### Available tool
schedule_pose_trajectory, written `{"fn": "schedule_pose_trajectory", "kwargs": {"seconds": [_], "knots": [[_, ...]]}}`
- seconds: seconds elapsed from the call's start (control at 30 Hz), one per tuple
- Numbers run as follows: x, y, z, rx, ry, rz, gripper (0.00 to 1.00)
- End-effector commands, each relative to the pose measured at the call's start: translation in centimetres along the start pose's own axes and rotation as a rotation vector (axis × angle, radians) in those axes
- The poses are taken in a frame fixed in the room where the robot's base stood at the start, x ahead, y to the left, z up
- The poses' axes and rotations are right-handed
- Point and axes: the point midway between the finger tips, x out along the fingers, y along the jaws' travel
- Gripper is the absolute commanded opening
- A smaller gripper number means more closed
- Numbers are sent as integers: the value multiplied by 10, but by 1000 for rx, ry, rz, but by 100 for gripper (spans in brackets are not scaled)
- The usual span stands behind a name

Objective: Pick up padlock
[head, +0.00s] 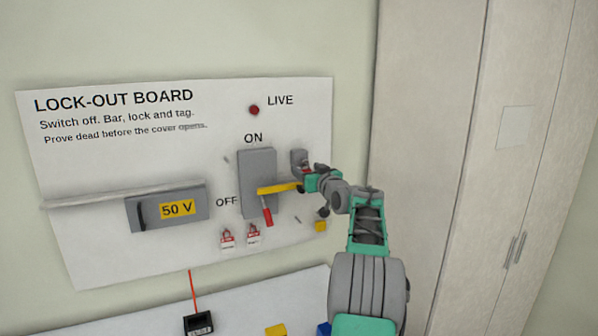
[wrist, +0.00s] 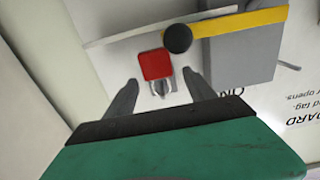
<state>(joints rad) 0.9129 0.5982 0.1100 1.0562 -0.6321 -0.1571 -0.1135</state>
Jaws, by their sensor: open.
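The padlock has a red body (wrist: 155,65) and a silver shackle, and shows in the wrist view just ahead of and between my fingertips. My gripper (wrist: 160,77) is open, with one finger to each side of the padlock; I see no finger touching it. In the head view my gripper (head: 310,182) is at the board, right of the switch box, and hides most of what is there. A small bit of red shows by the grey holder (head: 298,160) next to it.
The lock-out board (head: 95,185) carries a grey switch box (head: 257,165) with a yellow bar (head: 275,189) across it and a red handle (head: 267,216). Red-and-white tags (head: 227,237) hang below. In the wrist view a black knob (wrist: 177,38) sits close beside the padlock.

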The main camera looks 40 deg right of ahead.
Motion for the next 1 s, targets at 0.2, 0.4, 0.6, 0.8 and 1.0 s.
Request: {"fn": "schedule_pose_trajectory", "kwargs": {"seconds": [0.2, 0.4, 0.6, 0.8, 1.0], "knots": [[0, -1, 0, 0, 0, -1, 55], [0, -3, 0, 0, 0, -3, 38], [0, -3, 0, 0, 0, -4, 22], [0, -3, 0, 0, 0, -4, 6], [0, -3, 0, -1, 1, -4, 0]]}}
